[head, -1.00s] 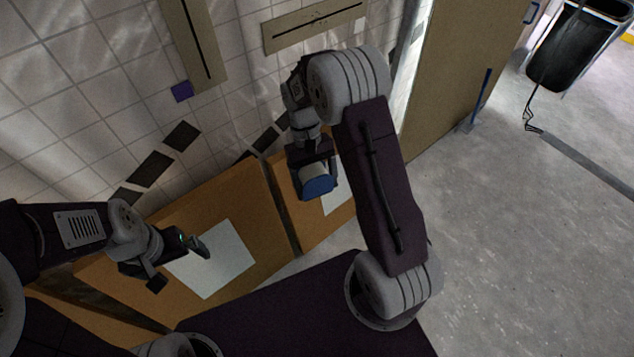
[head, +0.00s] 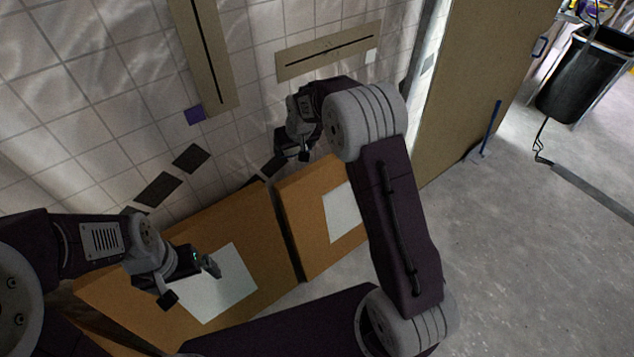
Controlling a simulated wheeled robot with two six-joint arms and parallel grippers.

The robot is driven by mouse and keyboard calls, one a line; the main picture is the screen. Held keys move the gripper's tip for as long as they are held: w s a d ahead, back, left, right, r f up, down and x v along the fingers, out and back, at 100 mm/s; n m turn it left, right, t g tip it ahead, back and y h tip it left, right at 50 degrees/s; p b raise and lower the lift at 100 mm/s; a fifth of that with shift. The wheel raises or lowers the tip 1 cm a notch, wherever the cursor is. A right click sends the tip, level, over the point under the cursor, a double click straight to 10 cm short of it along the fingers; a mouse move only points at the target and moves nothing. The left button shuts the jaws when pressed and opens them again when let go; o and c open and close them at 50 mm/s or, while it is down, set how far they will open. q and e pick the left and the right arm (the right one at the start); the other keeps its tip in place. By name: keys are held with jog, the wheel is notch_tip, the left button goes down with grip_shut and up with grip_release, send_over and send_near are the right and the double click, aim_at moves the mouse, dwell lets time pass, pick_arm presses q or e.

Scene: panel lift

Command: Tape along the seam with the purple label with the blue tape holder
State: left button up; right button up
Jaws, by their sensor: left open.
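The purple label (head: 195,115) is on the tiled wall beside the lower end of an upright tan panel (head: 223,80). A dark vertical seam runs down that panel. My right gripper (head: 293,154) is near the wall, to the right of and below the purple label. It points away from the camera, so its jaws and anything in them are hidden. The blue tape holder does not show now. My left gripper (head: 190,283) is open and empty at the lower left, in front of a white sheet on a brown box.
A horizontal tan panel (head: 297,65) with a dark seam has a white label (head: 372,55) by its right end. Brown boxes (head: 225,222) stand along the wall. A black bin (head: 590,80) is at the far right. The floor at right is mostly open.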

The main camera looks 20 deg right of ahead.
jog(key=a+r+n+t+y+b, duration=0.1)
jog(key=a+r+n+t+y, duration=0.1)
jog(key=a+r+t, duration=0.6)
jog(key=a+r+y, duration=0.1)
jog(key=a+r, duration=0.2)
jog(key=a, duration=0.1)
jog(key=shift+s+a+n+y, duration=0.2)
jog(key=shift+a+n+y, duration=0.15)
jog(key=shift+n+y, duration=0.05)
jog(key=shift+w+a+p, duration=0.3)
jog(key=shift+w, duration=0.65)
jog(key=shift+w+a+p, duration=0.25)
jog(key=shift+w+a, duration=0.05)
jog(key=shift+w, duration=0.65)
jog(key=shift+w+a+p, duration=0.3)
jog(key=shift+w, duration=0.65)
jog(key=shift+w+a, duration=0.3)
jog(key=shift+w, duration=0.55)
